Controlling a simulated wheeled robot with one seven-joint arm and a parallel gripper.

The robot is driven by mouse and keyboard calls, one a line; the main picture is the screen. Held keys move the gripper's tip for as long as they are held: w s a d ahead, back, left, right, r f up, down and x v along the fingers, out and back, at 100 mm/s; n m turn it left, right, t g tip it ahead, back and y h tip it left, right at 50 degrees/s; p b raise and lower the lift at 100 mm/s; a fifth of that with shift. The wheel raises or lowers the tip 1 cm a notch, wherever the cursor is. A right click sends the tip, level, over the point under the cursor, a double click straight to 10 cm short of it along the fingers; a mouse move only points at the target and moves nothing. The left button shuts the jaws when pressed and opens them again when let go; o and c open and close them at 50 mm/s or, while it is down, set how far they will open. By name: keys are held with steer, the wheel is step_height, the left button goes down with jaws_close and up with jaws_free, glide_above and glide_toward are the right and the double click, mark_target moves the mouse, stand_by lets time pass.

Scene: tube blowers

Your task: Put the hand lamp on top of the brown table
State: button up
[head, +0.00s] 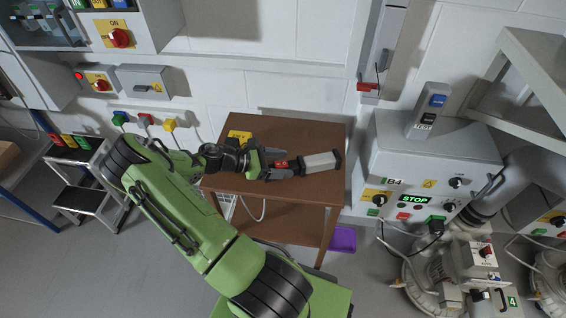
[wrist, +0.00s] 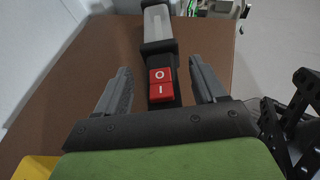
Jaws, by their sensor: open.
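The hand lamp (head: 318,162) has a pale tube, dark end caps and a dark handle with a red switch. It lies on the brown table (head: 240,123), near the table's right side. In the wrist view the lamp (wrist: 157,25) points away from me, and its red O/I switch (wrist: 161,84) faces up. My gripper (head: 284,167) is at the handle end. In the wrist view my gripper's fingers (wrist: 162,85) stand open on both sides of the handle, with a gap on each side. The near end of the handle is hidden behind my gripper's body.
A yellow object (head: 239,136) is at the table's back left, partly behind my arm. A grey control cabinet (head: 425,150) stands right of the table. A purple bin (head: 342,240) is on the floor below. A step stool (head: 78,180) stands to the left.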

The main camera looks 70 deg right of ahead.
steer(key=p+v, duration=0.2)
steer(key=v, duration=0.9)
steer(key=shift+a+r, duration=0.15)
steer(key=w+a+r+m+t+y, duration=0.25)
steer(key=a+r+t, duration=0.25)
steer(key=a+r, duration=0.3)
steer(key=w+a+r+m+t+y, duration=0.1)
steer(key=a+r+m+t+y, duration=0.3)
steer(key=a, duration=0.6)
steer(key=s+a+r+t+y, duration=0.1)
steer(key=s+a+r+t, duration=0.6)
steer(key=a, duration=0.6)
step_height(320, 180, up, 3)
steer(key=shift+s+f+t, duration=0.25)
steer(key=shift+s+t, duration=0.15)
steer(key=shift+s, duration=0.65)
steer(key=shift+a+m, duration=0.1)
steer(key=shift+m, duration=0.15)
